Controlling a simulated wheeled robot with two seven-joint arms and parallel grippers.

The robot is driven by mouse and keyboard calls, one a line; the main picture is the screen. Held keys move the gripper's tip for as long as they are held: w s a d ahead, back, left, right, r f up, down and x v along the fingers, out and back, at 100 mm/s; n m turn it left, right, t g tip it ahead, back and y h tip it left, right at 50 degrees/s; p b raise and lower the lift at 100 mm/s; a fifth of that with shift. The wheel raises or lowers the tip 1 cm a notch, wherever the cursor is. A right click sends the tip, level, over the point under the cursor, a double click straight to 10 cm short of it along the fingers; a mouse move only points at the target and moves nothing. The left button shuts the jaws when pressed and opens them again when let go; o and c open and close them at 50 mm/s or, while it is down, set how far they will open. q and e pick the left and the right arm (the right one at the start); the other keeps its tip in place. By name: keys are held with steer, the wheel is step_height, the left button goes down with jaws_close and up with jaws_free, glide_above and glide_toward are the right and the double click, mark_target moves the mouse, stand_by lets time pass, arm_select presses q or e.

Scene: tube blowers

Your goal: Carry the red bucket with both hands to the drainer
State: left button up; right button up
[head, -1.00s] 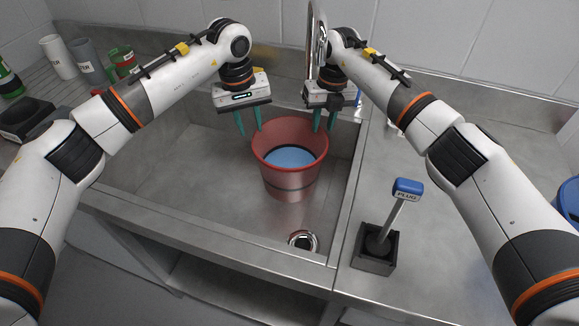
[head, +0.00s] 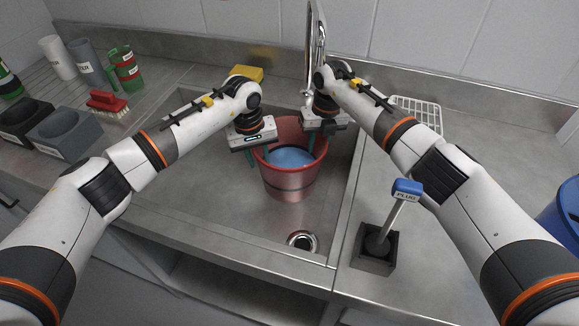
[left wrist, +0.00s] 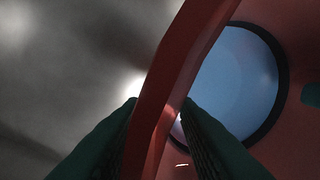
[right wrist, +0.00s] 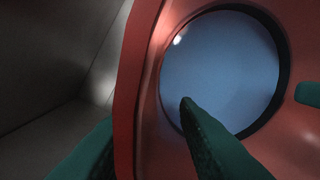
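The red bucket (head: 290,184) stands upright in the sink with blue liquid (head: 291,157) inside. My left gripper (head: 260,160) is at its left rim, fingers down. In the left wrist view the rim (left wrist: 180,70) lies between the two green fingers, one outside and one inside. My right gripper (head: 318,143) is at the back right rim. In the right wrist view the rim (right wrist: 128,90) lies between its spread fingers, with a clear gap to the inner finger. Both grippers look open. A grooved draining surface (head: 38,90) shows at the far left.
The metal sink (head: 190,185) has a drain hole (head: 303,242) in front of the bucket. A tall faucet (head: 315,45) rises behind it. A white rack (head: 418,108) lies behind my right arm.

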arm_select(q)
jaws_close()
arm_select(e)
jaws_close()
arm_select(q)
steer(key=shift+w+r, duration=0.1)
arm_select(e)
steer(key=shift+w+r, duration=0.1)
stand_by(0.9)
